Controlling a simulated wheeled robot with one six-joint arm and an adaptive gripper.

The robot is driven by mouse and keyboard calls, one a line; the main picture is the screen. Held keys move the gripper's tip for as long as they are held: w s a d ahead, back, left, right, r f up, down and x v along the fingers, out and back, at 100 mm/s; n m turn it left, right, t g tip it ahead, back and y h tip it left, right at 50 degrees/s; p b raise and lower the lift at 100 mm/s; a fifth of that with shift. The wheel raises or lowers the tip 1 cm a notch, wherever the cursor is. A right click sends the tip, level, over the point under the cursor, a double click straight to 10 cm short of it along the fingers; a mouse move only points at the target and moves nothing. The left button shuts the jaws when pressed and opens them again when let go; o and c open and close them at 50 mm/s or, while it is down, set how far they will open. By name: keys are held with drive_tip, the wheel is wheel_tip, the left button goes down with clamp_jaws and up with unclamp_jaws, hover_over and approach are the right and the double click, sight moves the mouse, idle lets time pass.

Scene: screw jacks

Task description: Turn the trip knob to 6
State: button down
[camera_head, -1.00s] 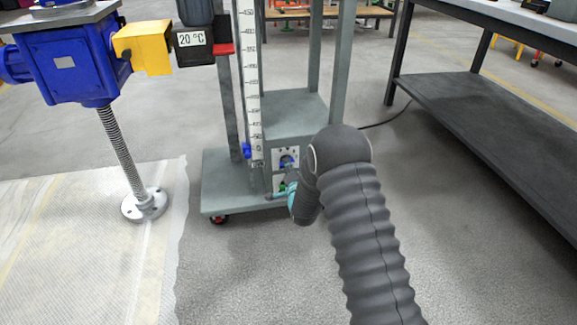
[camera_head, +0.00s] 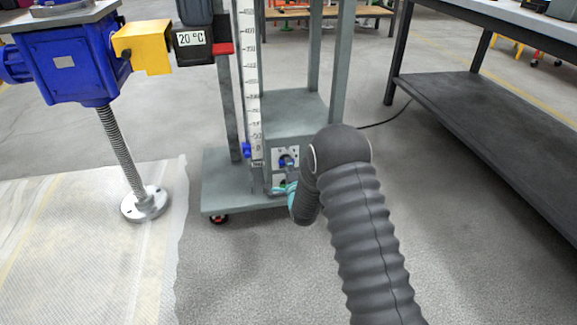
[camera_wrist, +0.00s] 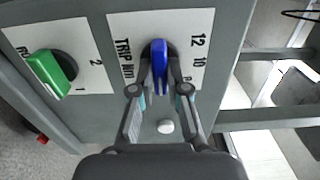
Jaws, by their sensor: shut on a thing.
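The trip knob (camera_wrist: 160,65) is a blue bar knob on a white plate marked "TRIP Nm". In the wrist view it points nearly straight up and down. The numbers 12 and 10 show to its right, with another partly hidden below; no 6 can be read. My gripper (camera_wrist: 160,92) is shut on the lower part of the blue knob, one finger on each side. In the head view my gripper (camera_head: 285,190) is at the front of the grey cabinet, mostly hidden by my wrist, and the knob is too small to read.
A green knob (camera_wrist: 50,74) on a plate marked 1 and 2 sits left of the trip knob. A white button (camera_wrist: 165,127) is below, between my fingers. The scale column (camera_head: 250,90) rises beside the cabinet (camera_head: 295,112). A dark shelf table (camera_head: 490,120) stands right.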

drive_tip(key=c, duration=1.2)
unclamp_jaws()
drive_tip(key=shift+o, duration=0.2)
drive_tip(key=v, duration=1.2)
